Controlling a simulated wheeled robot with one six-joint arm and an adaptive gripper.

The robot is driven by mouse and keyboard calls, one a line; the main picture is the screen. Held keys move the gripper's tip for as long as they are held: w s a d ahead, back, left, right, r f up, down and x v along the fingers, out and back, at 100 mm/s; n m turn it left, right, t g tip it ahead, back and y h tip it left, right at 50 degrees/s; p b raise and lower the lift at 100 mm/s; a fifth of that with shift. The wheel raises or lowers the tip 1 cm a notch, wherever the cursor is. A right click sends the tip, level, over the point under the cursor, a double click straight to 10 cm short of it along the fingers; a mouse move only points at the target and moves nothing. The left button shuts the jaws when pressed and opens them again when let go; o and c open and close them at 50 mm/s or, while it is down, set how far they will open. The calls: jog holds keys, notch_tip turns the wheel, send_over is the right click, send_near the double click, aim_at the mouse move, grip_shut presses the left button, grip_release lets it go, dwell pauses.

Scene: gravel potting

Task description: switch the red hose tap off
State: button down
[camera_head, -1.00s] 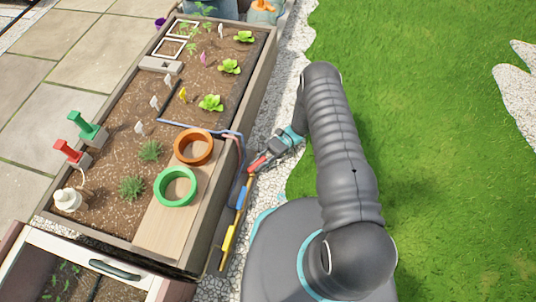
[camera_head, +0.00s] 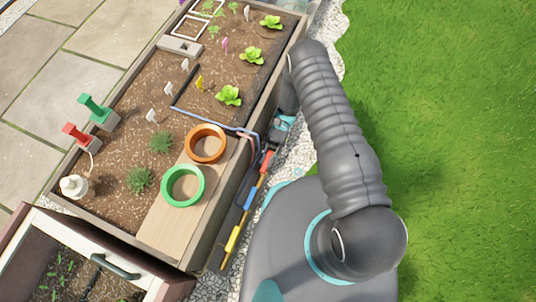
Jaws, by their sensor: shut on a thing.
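A red hose tap (camera_head: 76,133) stands on a small grey block at the left edge of the planting bed. A pale hose runs from near it to a white rounded piece (camera_head: 74,186). A green tap (camera_head: 97,110) of like shape stands just behind it. My gripper (camera_head: 270,147) is low at the bed's right outer side, far across the bed from the red tap. It is small and partly hidden by the arm. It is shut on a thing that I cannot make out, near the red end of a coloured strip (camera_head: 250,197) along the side.
The wooden bed (camera_head: 215,243) holds soil, lettuces (camera_head: 229,95) and plant labels. A drawer-like box (camera_head: 122,262) is in front. Grass (camera_head: 450,150) is open at right.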

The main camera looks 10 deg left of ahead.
jog(key=shift+s+a, duration=0.1)
jog(key=c, duration=1)
grip_release()
jog(key=shift+c, duration=0.2)
jog(key=v, duration=1)
jog(key=shift+w, duration=0.2)
jog(key=shift+v, duration=0.9)
